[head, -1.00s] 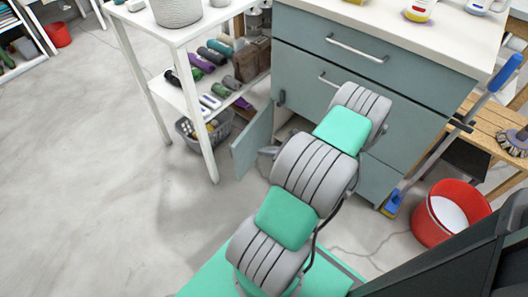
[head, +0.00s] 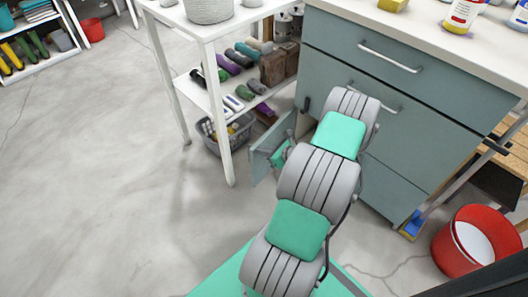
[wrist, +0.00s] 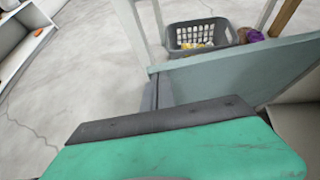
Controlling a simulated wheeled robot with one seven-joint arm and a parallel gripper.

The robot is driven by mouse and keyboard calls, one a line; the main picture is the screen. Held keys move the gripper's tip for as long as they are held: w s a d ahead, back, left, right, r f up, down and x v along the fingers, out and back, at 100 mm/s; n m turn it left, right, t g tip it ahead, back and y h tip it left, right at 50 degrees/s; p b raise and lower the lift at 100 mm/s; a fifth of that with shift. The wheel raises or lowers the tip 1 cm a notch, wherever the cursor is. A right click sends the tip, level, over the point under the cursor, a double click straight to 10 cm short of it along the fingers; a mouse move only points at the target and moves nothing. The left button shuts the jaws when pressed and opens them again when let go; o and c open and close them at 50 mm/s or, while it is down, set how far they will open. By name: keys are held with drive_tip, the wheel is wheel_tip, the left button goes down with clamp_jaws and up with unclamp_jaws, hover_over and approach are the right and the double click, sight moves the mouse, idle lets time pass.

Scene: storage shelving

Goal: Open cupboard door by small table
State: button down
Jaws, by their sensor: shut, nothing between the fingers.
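The grey-blue cupboard door (head: 262,158) stands partly open at the lower left of the drawer unit (head: 385,110), beside the small white table (head: 208,40). The wrist view shows the door (wrist: 235,75) from its inner side, with its top edge running across to the right. My gripper (wrist: 157,92) is shut and empty at the door's free edge on the inner side; I cannot tell whether it touches. In the head view my arm hides most of the gripper and the cupboard opening.
A grey basket (head: 207,128) stands on the floor under the table, just beyond the door; it also shows in the wrist view (wrist: 177,36). A red bucket (head: 458,255) stands to the right. The floor at the left is clear.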

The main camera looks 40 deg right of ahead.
drive_tip(key=w+a+m+h+p, duration=0.1)
drive_tip(key=w, duration=0.7)
drive_tip(key=shift+w+a, duration=0.2)
drive_tip(key=shift+a, duration=0.15)
